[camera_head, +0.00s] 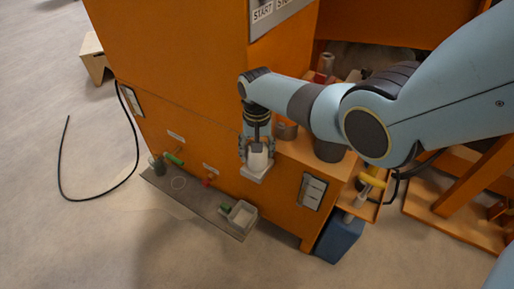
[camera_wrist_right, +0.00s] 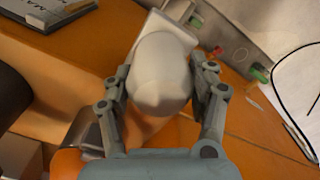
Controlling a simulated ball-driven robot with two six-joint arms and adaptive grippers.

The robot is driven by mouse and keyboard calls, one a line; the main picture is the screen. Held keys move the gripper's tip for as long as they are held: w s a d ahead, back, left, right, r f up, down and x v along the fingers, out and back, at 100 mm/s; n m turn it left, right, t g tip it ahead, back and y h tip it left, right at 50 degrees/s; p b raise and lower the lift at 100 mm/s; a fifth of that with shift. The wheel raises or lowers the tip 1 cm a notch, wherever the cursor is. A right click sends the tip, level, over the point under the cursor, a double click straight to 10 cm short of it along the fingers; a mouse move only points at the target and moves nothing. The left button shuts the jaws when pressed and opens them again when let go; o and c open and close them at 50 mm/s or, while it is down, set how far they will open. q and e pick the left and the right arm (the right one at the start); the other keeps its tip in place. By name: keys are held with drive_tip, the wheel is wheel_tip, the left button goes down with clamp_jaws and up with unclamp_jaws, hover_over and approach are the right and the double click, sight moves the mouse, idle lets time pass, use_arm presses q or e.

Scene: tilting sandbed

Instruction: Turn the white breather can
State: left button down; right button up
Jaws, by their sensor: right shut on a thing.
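The white breather can (camera_head: 258,160) stands on a small pale bracket (camera_head: 254,175) on the front of the orange machine. In the right wrist view the can (camera_wrist_right: 160,75) fills the space between the fingers, its rounded end towards the camera. My right gripper (camera_head: 257,155) comes down from above and is shut on the can, one finger on each side. The fingers also show in the right wrist view (camera_wrist_right: 162,95). My left gripper is not in either view.
Below, a grey ledge (camera_head: 200,204) holds a pale square tray (camera_head: 242,214). A green handle (camera_head: 173,158) and a red fitting (camera_head: 208,182) sit on the orange front. A blue bin (camera_head: 338,238) stands at right. A black cable (camera_head: 62,160) lies on the open floor at left.

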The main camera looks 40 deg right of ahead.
idle(0.4)
drive_tip(key=o, duration=1.2)
drive_tip(key=shift+c, duration=0.2)
